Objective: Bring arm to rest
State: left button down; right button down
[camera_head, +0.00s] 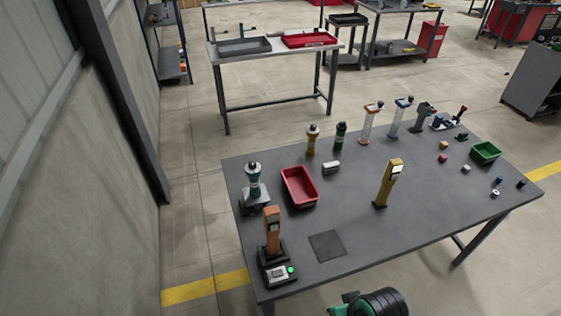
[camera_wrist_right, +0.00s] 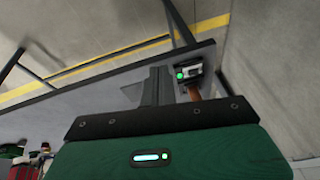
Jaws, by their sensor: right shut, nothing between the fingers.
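My right gripper (camera_wrist_right: 156,85) shows in the right wrist view, its dark fingers together with nothing between them. Past the fingers are the grey table and a small device with a green light (camera_wrist_right: 182,76). In the head view that device (camera_head: 279,273) sits at the table's near left corner, beside an orange-brown upright tool (camera_head: 272,230). A green and black part of my own arm shows at the bottom edge of the head view, in front of the table; no fingers show there. My left gripper is in neither view.
The grey table (camera_head: 350,240) carries a red bin (camera_head: 300,187), a yellow upright tool (camera_head: 388,183), a dark square pad (camera_head: 328,245), a green bin (camera_head: 485,152) and several small parts. Its near middle is mostly clear. A wall stands at the left.

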jog(key=s+d+r+h, duration=0.2)
jog(key=s+d+r, duration=0.1)
jog(key=s+d, duration=0.4)
notch_tip(320, 180, down, 36)
jog(key=d+b, duration=0.1)
jog(key=b, duration=0.5)
jog(key=s+d+f+g+b, duration=0.1)
jog(key=s+f+b, duration=0.1)
jog(key=s+f, duration=0.7)
jog(key=s+d+f+g+b, duration=0.1)
jog(key=s+d+f+b, duration=0.1)
jog(key=s+f, duration=0.7)
notch_tip(320, 180, down, 6)
jog(key=shift+s+d+f, duration=0.15)
jog(key=shift+d+f, duration=0.05)
jog(key=shift+d, duration=0.1)
